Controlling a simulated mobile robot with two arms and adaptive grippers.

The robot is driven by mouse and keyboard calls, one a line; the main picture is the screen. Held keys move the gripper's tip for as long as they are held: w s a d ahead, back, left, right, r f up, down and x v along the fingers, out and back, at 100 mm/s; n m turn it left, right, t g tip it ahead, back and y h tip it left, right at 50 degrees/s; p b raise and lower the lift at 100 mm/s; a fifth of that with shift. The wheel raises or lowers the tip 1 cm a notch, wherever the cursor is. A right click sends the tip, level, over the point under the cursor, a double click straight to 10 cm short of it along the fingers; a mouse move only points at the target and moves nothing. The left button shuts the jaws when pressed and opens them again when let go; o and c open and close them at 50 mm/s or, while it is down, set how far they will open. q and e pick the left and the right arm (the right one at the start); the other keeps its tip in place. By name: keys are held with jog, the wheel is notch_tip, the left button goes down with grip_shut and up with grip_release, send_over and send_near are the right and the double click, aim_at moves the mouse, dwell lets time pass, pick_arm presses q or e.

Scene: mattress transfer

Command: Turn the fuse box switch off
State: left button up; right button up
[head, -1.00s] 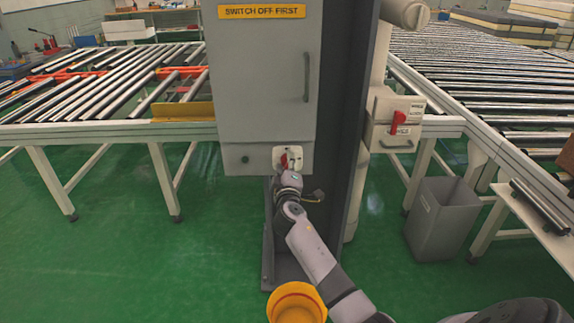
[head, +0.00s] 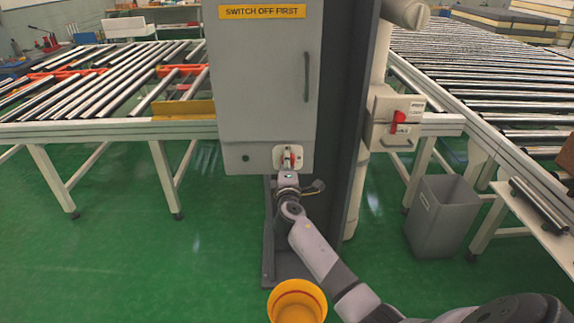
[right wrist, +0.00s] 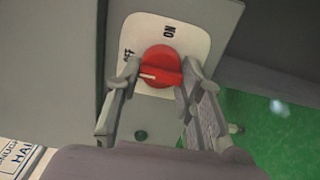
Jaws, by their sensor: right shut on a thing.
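The grey fuse box (head: 262,90) carries a yellow "SWITCH OFF FIRST" label and stands at the centre of the head view. Its red rotary switch (head: 291,155) sits on a pale plate at the lower right of the box. In the right wrist view the red knob (right wrist: 160,64) lies between the fingers of my right gripper (right wrist: 160,76), which is shut on it. The knob's white mark points left, just below the "OFF" lettering (right wrist: 128,55); "ON" (right wrist: 169,31) is above the knob. My left gripper is out of view.
A dark post (head: 345,120) stands right beside the box. Roller conveyors (head: 105,85) extend left and right. A second box with a red handle (head: 396,120) is right of the post. A grey bin (head: 441,215) stands on the green floor.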

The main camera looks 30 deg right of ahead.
jog(key=shift+f, duration=0.1)
jog(key=o, duration=1.2)
jog(key=shift+c, duration=0.2)
jog(key=v, duration=1.2)
jog(key=shift+s, duration=0.1)
